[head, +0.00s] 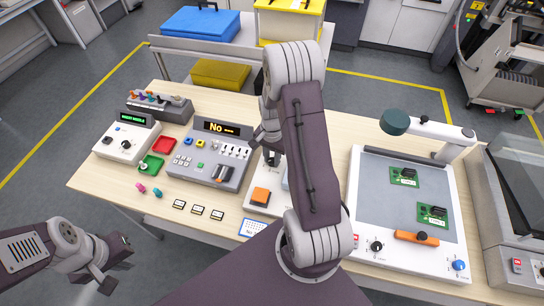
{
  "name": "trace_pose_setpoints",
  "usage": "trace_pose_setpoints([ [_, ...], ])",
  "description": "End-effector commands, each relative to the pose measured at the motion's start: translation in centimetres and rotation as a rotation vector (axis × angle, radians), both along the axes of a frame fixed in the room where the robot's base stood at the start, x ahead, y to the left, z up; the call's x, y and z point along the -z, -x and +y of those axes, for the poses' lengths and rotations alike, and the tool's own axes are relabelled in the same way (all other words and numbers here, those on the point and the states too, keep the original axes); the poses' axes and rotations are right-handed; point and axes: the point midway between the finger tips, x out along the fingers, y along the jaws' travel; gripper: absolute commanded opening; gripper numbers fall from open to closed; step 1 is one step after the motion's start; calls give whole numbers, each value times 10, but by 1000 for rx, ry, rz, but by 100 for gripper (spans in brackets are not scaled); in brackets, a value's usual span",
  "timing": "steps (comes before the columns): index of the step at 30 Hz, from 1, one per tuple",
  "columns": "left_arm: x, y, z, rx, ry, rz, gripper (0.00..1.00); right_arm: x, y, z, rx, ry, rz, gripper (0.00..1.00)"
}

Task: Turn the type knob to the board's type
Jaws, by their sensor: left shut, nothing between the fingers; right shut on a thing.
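Two green boards with black parts, a rear one (405,177) and a front one (432,215), lie on the grey plate of the white station (357,215) at right. That station has a black knob (377,246) and a blue knob (459,265) along its front. Another black knob (126,145) is on the white box at left. I cannot tell which is the type knob. My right gripper (271,150) is shut on a small dark thing above the middle white unit, mostly hidden by my arm. My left gripper (112,271) is shut and empty, off the table's front left.
A grey panel (228,176) with a display reading "No" stands mid-table. A lamp arm (446,133) overhangs the right station.

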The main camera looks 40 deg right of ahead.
Motion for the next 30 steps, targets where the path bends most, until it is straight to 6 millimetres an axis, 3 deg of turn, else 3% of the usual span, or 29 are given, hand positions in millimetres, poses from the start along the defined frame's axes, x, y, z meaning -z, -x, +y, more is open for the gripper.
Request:
trace_pose_setpoints([
  [18, -2, 0, 0, 0, 0, 0, 0, -1, -1, -1, 39, 2, -4, 0],
  [19, -2, 0, 0, 0, 0, 0, 0, -1, -1, -1, 39, 2, -4, 29],
  [21, -2, 0, 0, 0, 0, 0, 0, -1, -1, -1, 39, 1, -4, 48],
  [30, -2, 0, 0, 0, 0, 0, 0, -1, -1, 0, 38, 1, -3, 48],
])
